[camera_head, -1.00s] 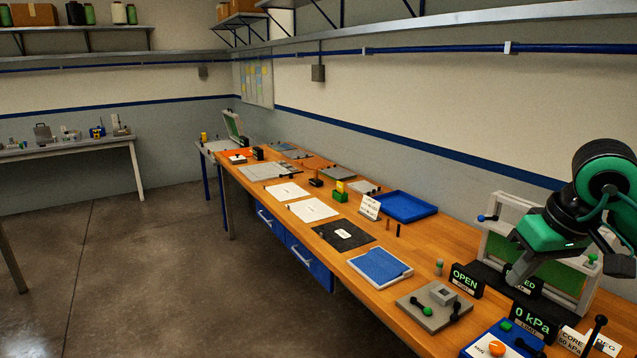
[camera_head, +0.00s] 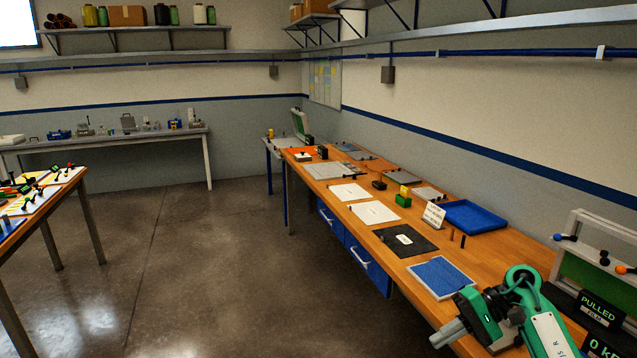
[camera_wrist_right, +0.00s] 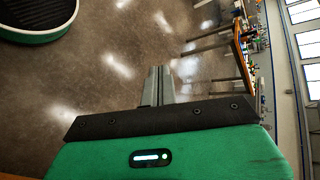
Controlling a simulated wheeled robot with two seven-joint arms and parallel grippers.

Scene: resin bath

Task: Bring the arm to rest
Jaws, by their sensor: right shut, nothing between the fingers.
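My right gripper (camera_head: 447,334) is at the lower right of the head view, its grey fingers pointing left past the front edge of the wooden bench (camera_head: 465,258). The green and black arm (camera_head: 540,325) comes in from the right. In the right wrist view the fingers (camera_wrist_right: 158,72) are together and empty, with bare floor behind them. My left gripper is not in view.
On the bench near the gripper lie a blue mat (camera_head: 441,277), a black mat (camera_head: 405,240) and a blue tray (camera_head: 475,216). A framed green panel (camera_head: 585,260) stands at the right. Another table (camera_head: 38,205) stands at left; the floor (camera_head: 225,270) between is clear.

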